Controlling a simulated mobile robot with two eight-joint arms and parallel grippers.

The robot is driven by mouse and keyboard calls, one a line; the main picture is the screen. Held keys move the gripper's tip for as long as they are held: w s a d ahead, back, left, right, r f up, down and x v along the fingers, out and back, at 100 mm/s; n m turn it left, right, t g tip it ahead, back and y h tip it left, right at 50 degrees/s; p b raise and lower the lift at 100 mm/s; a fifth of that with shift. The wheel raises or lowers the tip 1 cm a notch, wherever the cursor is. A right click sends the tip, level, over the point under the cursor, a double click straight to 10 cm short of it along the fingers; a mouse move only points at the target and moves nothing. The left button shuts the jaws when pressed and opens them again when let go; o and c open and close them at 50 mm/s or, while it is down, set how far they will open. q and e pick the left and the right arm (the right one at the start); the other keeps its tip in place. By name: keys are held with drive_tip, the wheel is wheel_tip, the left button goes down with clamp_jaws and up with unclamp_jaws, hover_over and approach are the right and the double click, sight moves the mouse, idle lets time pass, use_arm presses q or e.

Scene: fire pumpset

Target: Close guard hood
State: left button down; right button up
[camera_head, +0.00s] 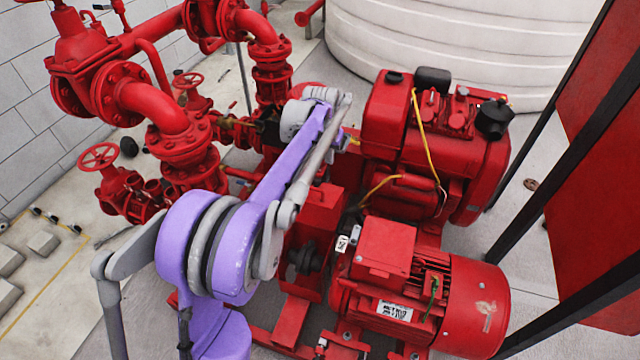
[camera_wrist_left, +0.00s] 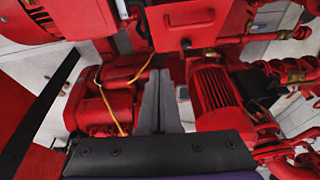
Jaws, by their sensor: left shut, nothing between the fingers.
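A red box-like cover (camera_head: 318,208), which looks like the guard hood, stands raised between the pump side and the red motor. A dark shaft coupling (camera_head: 305,258) shows bare below it. My purple left arm crosses in front and hides part of this area. In the head view the arm's far end is over the pump area and I cannot make out its fingertips. In the wrist view my left gripper (camera_wrist_left: 160,98) is shut and empty, its grey fingers between red machine parts. I cannot tell whether it touches the hood. My right gripper is not in view.
The red motor (camera_head: 470,305) is at lower right and the red engine (camera_head: 440,140) with yellow cables behind it. Red pipes and valves (camera_head: 150,105) fill the left. A white tank (camera_head: 440,45) stands behind. Dark posts and red panels (camera_head: 595,200) border the right.

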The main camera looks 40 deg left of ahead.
use_arm(q)
drive_tip(key=a+f, duration=0.1)
drive_tip(key=f, duration=0.3)
drive_tip(key=w+a+f, duration=0.1)
drive_tip(key=f, duration=0.4)
drive_tip(key=a+f, duration=0.2)
drive_tip(key=f, duration=0.2)
drive_tip(key=shift+w+f+b, duration=0.3)
drive_tip(key=shift+w+b, duration=0.05)
drive_tip(key=shift+w, duration=0.05)
drive_tip(key=shift+f, duration=0.15)
drive_tip(key=shift+s, duration=0.1)
